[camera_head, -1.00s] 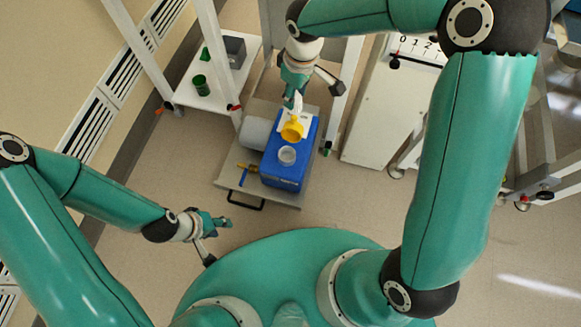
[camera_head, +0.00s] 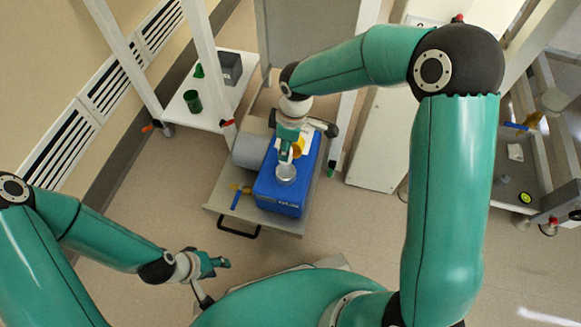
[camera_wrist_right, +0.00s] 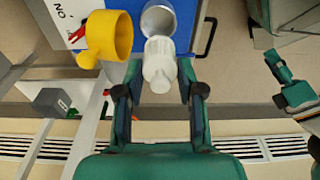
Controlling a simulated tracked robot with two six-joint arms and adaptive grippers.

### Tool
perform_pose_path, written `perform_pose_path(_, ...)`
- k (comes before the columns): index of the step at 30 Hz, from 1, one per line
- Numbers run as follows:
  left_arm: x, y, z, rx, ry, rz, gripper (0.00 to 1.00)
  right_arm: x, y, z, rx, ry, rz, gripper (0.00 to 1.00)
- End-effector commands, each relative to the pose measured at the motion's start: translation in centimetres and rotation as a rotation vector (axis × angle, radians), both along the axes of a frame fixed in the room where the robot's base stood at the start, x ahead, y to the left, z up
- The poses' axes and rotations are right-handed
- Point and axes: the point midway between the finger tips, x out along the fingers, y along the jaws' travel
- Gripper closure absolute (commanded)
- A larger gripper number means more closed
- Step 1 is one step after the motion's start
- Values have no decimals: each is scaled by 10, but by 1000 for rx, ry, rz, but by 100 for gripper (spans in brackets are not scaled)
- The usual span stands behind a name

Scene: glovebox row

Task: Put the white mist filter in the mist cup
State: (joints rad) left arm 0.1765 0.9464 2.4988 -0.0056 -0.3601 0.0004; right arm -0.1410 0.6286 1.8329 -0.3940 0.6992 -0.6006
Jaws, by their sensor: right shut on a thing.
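My right gripper (camera_wrist_right: 160,85) is shut on the white mist filter (camera_wrist_right: 160,65), which sticks out between the fingertips. The mist cup is a round grey cup (camera_head: 286,172) on the blue unit (camera_head: 280,193). In the wrist view the filter's front end overlaps the near rim of the cup (camera_wrist_right: 158,20); I cannot tell whether it touches or is inside. In the head view the gripper hides most of the filter. My left gripper (camera_head: 216,264) is well away at the lower left, with nothing visible in it; its finger gap is unclear.
A yellow cup-shaped part (camera_wrist_right: 108,35) stands beside the mist cup, close to my right fingers. The blue unit sits on a grey tray with a black handle (camera_head: 238,230). A side shelf holds a green cup (camera_head: 192,101) and a grey box (camera_head: 231,68).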

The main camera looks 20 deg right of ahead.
Motion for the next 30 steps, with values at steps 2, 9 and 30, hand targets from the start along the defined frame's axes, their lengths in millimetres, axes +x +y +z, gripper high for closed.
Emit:
perform_pose_path(2, 0, 0, -10, 0, 0, 0, 60, -1, 0, -20, -1, 2, 0, 86)
perform_pose_path(9, 0, 0, -15, 0, 0, 0, 60, 0, 0, -38, 0, 0, -1, 86)
perform_pose_path(30, 0, 0, -36, 0, 0, 0, 60, 0, -1, -92, 0, -1, -2, 86)
